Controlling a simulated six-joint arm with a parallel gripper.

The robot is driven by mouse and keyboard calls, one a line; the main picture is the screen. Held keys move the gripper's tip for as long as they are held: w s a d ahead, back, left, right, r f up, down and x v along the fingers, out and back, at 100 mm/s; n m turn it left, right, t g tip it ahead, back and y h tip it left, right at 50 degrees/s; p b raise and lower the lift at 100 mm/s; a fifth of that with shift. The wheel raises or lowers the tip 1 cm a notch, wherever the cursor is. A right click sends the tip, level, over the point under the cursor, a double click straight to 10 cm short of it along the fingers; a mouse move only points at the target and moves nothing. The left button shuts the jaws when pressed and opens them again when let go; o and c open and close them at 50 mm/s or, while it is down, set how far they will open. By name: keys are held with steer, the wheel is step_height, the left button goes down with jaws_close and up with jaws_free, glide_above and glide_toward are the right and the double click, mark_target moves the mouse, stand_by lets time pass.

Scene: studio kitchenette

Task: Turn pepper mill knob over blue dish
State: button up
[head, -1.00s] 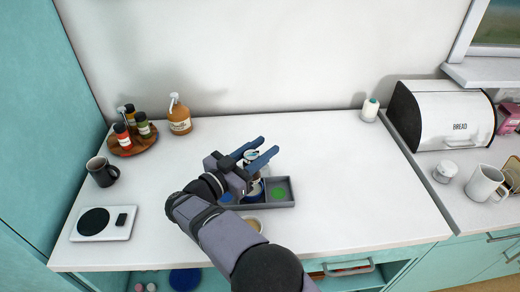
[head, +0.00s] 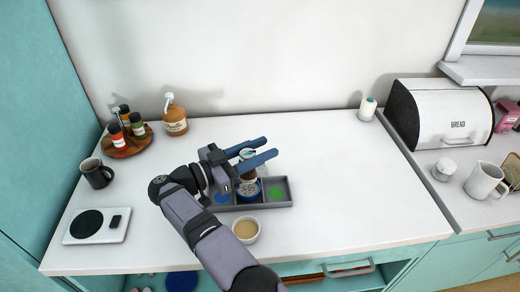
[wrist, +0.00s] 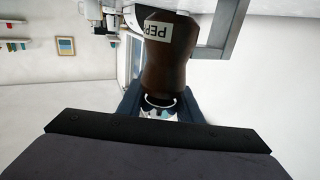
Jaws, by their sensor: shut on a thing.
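A dark brown pepper mill (head: 249,176) with a white label stands in the middle part of a grey divided tray (head: 270,205). It is partly hidden by my gripper in the head view. My gripper (head: 268,149) is shut on the mill's pale knob (head: 247,154), its blue fingers passing either side of it. The wrist view shows the brown mill body (wrist: 168,50) and the knob (wrist: 160,104) between the fingers. A round blue thing (head: 248,195) shows at the mill's foot; I cannot tell whether it is the blue dish. The tray has a blue disc (head: 222,198) at left.
A green disc (head: 277,193) lies in the tray's right part. A bowl with tan contents (head: 246,231) stands in front. A black mug (head: 96,173), a scale (head: 97,226), a spice turntable (head: 125,145) and a pump bottle (head: 175,115) are at left.

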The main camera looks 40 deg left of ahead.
steer(key=shift+d, duration=0.1)
stand_by(0.3)
steer(key=o, duration=1)
steer(key=shift+o, duration=0.2)
step_height(320, 180, up, 10)
steer(key=p, duration=0.4)
steer(key=shift+p, duration=0.3)
